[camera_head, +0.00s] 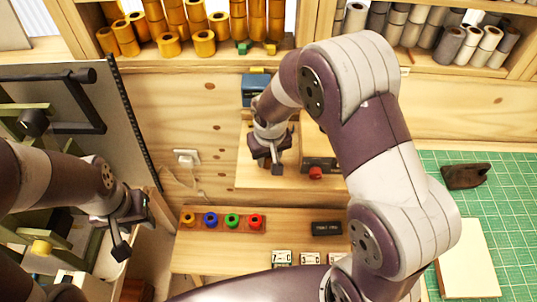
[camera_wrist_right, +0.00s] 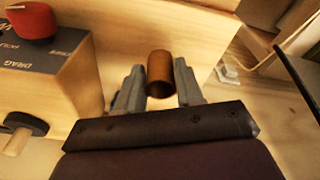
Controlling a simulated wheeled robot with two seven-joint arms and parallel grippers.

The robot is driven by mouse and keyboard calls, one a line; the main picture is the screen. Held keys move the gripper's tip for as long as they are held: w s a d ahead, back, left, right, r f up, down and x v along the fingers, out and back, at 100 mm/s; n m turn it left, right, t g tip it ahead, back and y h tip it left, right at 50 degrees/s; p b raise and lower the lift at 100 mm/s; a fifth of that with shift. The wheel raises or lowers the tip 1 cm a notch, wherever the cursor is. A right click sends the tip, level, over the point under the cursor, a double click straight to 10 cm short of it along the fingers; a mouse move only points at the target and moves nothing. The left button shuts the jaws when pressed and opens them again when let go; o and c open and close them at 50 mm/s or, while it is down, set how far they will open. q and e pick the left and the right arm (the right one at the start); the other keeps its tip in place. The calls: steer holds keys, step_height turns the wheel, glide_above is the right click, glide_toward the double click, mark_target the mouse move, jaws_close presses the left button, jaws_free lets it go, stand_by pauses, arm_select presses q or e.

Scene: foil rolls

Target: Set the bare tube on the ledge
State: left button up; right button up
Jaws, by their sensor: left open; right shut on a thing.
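A bare brown tube (camera_wrist_right: 159,73) sits between the two grey fingers of my right gripper (camera_wrist_right: 160,88) in the right wrist view, its hollow open end showing. In the head view my right gripper (camera_head: 268,160) is above a raised wooden board (camera_head: 250,178), left of a dark box with a red knob; the tube cannot be made out there. My left gripper (camera_head: 133,225) is open, low on the left, apart from the tube. Wooden surfaces show at two levels, and I cannot tell which is the ledge.
A lower wooden shelf (camera_head: 200,263) bears a strip of coloured rings (camera_head: 222,221) and a black block (camera_head: 327,228). Rolls fill the back shelves. A green mat (camera_head: 510,220) lies right.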

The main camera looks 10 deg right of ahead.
steer(key=shift+w+f, duration=0.1)
steer(key=shift+f, duration=0.7)
steer(key=shift+f, duration=0.1)
steer(key=o, duration=1)
steer(key=shift+r, duration=0.35)
step_height(320, 180, up, 11)
steer(key=s+b, duration=0.2)
steer(key=s+d+f, duration=0.2)
steer(key=s, duration=0.4)
steer(key=s+d+f+m, duration=0.1)
steer(key=s+d+f, duration=0.1)
steer(key=s, duration=0.3)
steer(key=shift+s+d+f, duration=0.4)
steer(key=shift+d, duration=0.45)
